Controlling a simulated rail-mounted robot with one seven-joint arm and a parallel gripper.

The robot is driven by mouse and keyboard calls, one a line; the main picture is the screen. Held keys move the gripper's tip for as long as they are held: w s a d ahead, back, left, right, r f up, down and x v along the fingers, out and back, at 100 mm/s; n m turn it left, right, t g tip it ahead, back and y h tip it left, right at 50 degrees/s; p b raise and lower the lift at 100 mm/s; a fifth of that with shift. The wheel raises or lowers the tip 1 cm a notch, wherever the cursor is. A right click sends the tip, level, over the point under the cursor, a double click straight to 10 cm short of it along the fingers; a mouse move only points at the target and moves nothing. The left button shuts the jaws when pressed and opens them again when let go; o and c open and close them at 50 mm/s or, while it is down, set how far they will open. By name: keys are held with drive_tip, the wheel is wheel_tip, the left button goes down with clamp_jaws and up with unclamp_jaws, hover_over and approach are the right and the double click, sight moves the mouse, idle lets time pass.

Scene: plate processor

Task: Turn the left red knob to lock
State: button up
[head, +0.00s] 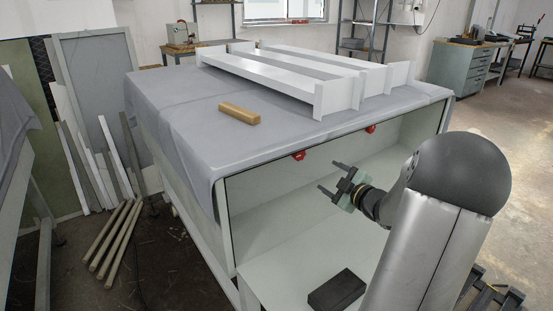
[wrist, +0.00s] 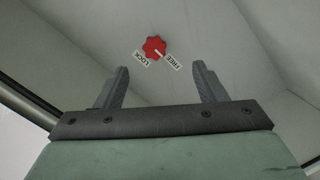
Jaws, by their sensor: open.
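The left red knob (head: 299,155) sits under the front top edge of the box-like machine, and the right red knob (head: 371,128) sits further right. My gripper (head: 329,176) is open and empty, below and just right of the left knob in the head view. In the wrist view a red knob (wrist: 153,46) lies ahead of my open fingers (wrist: 161,67), apart from them. It is likely the left one. A LOCK label (wrist: 140,60) is at its lower left and a FREE label (wrist: 172,61) at its lower right. Its white mark points toward FREE.
The machine's grey covered top (head: 185,110) overhangs an open bay. A wooden block (head: 239,114) and white beams (head: 270,75) lie on the top. A dark block (head: 337,291) lies on the bay floor. Free room surrounds my gripper in the bay opening.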

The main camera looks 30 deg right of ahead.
sight(301, 155)
drive_tip(key=shift+n+t+y, duration=0.6)
drive_tip(key=shift+n, duration=0.1)
drive_tip(key=w+b, duration=0.1)
drive_tip(key=w, duration=0.4)
drive_tip(key=w+b, duration=0.1)
drive_tip(key=w, duration=0.4)
drive_tip(key=w+b, duration=0.2)
drive_tip(key=w, duration=0.3)
drive_tip(key=shift+w+a+r, duration=0.25)
drive_tip(key=shift+w+r, duration=0.1)
drive_tip(key=c, duration=1)
